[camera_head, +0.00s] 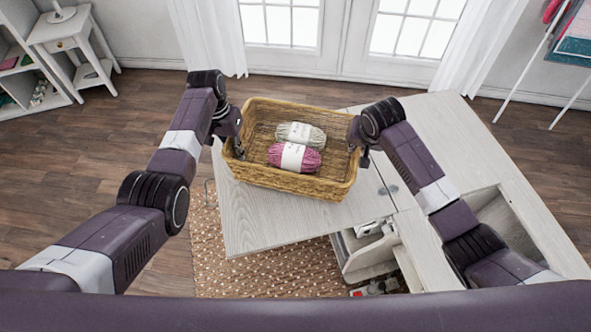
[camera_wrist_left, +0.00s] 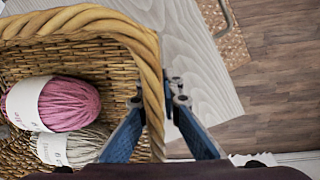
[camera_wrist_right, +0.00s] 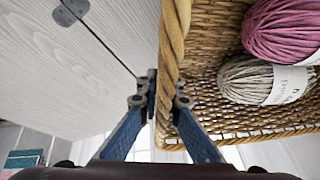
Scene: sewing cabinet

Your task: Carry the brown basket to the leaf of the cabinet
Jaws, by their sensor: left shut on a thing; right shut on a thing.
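The brown basket (camera_head: 302,185) is a woven rectangular basket over the leaf (camera_head: 262,222) of the pale wooden cabinet (camera_head: 471,142). I cannot tell whether its base touches the leaf. It holds a pink yarn skein (camera_head: 294,157) and a grey yarn skein (camera_head: 300,134). My left gripper (camera_head: 237,150) is shut on the basket's left rim; that rim lies between its fingers in the left wrist view (camera_wrist_left: 158,100). My right gripper (camera_head: 356,150) is shut on the right rim, also seen between its fingers in the right wrist view (camera_wrist_right: 166,98).
The cabinet has an open compartment (camera_head: 497,212) at the right and an opened lower part (camera_head: 365,250) below the leaf. A patterned rug (camera_head: 250,270) lies under it. A white side table (camera_head: 70,35) stands at the back left. The leaf's front part is bare.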

